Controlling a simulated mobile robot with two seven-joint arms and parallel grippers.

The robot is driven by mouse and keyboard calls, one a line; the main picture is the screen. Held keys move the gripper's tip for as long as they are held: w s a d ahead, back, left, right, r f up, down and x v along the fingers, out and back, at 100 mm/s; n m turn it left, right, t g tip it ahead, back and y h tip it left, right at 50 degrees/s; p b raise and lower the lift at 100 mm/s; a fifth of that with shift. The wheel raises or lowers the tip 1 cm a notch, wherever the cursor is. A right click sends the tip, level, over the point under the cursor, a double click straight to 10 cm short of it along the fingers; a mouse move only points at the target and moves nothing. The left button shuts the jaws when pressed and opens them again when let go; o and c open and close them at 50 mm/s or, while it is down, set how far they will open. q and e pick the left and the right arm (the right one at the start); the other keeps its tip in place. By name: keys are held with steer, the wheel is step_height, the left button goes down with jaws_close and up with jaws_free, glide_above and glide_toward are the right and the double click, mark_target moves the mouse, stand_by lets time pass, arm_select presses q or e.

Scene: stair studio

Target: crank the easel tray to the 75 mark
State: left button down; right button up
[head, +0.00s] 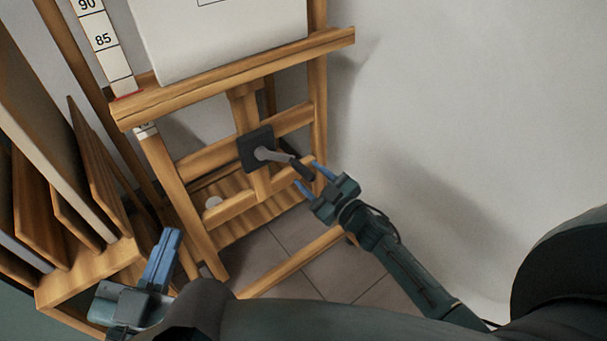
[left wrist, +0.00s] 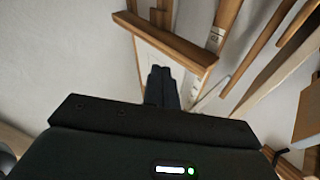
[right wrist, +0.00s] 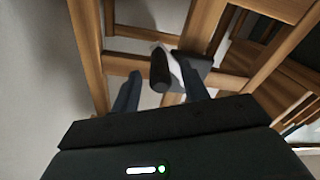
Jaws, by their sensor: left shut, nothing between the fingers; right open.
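The wooden easel tray (head: 235,77) spans the easel, with a white canvas (head: 220,35) standing on it. A white scale (head: 102,40) at its left reads 90 and 85; a red line (head: 128,96) lies at the tray's edge below 85, its value unreadable. The crank has a black plate (head: 256,149), a grey arm and a dark handle (head: 301,168). My right gripper (head: 309,179) is open at the handle, which shows between its fingers in the right wrist view (right wrist: 160,72); contact is unclear. My left gripper (head: 172,240) is shut and empty, left of the easel.
A wooden rack (head: 85,265) with several upright boards (head: 98,170) stands at the left, near my left gripper. The easel's lower rail (head: 290,262) runs above the tiled floor. A bare pale wall (head: 470,110) fills the right side.

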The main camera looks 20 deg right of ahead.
mark_target(292, 161)
steer(key=shift+b+x, duration=0.3)
steer(key=shift+x, duration=1.2)
steer(key=shift+c, duration=0.2)
jaws_close()
